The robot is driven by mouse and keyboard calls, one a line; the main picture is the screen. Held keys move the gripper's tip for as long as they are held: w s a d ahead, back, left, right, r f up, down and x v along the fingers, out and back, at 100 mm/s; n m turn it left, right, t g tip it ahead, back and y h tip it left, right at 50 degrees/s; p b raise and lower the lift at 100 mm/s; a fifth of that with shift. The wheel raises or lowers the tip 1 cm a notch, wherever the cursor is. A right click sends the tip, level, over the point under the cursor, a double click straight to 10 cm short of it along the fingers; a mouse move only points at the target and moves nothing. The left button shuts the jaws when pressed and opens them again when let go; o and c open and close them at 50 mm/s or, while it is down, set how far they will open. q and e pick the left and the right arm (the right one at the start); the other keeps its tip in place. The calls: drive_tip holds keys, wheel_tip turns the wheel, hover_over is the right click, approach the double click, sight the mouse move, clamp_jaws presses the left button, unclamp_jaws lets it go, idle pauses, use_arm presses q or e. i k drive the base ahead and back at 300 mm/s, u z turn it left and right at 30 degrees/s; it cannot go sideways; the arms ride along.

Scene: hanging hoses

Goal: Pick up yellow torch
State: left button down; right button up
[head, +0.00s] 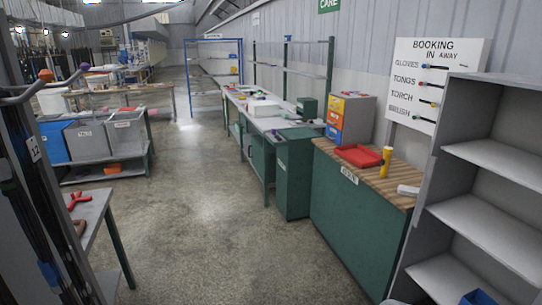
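A yellow torch (386,163) stands upright on the wooden top of a green cabinet (355,222), in the right half of the head view. It is just right of a shallow red tray (352,160) and close to it; I cannot tell if they touch. Neither of my grippers is in view, and nothing is seen holding the torch.
A small white block (408,190) lies near the torch. A drawer unit (350,118) stands behind the tray. A grey shelf unit (485,190) rises on the right. Dark hoses (40,205) hang at the left. The middle floor (215,215) is clear.

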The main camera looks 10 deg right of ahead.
sight(387, 152)
drive_tip(key=z, duration=0.1)
drive_tip(key=i, duration=2)
drive_tip(key=z, duration=0.45)
